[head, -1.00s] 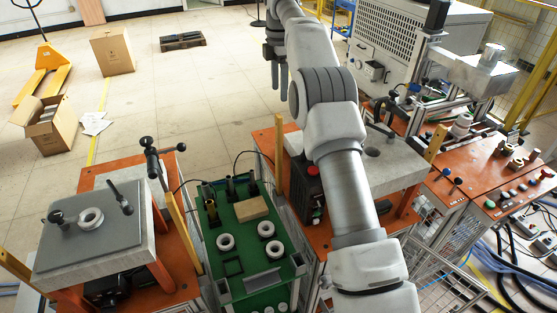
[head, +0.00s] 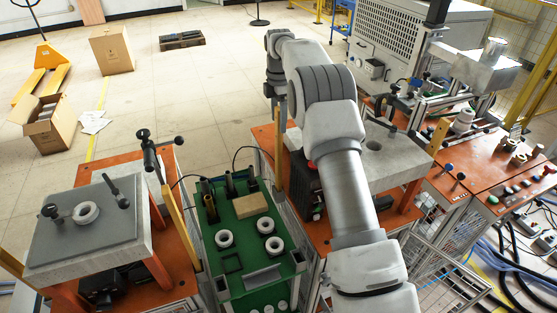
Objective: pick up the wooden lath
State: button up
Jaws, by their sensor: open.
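An upright wooden lath (head: 279,168) stands at the left edge of the middle orange-topped bench. My gripper (head: 278,112) points down right at the lath's upper end. Its dark fingers overlap the lath's top in the head view. They are small here, so I cannot tell whether the lath is between them or behind them. The jaws are open. Similar upright laths stand at the left bench (head: 178,222), at its near left corner (head: 14,266), and at the right bench (head: 437,136).
A green tray (head: 232,262) with white rings and a wooden block (head: 251,205) is left of the lath. A black box (head: 303,180) and grey slab (head: 395,165) are right of it. A lever clamp (head: 150,150) rises on the left bench. Floor behind is open.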

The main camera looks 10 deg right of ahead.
jog(key=shift+w+f+p, duration=0.1)
jog(key=shift+f+p, duration=0.3)
jog(key=shift+f, duration=1.95)
grip_shut()
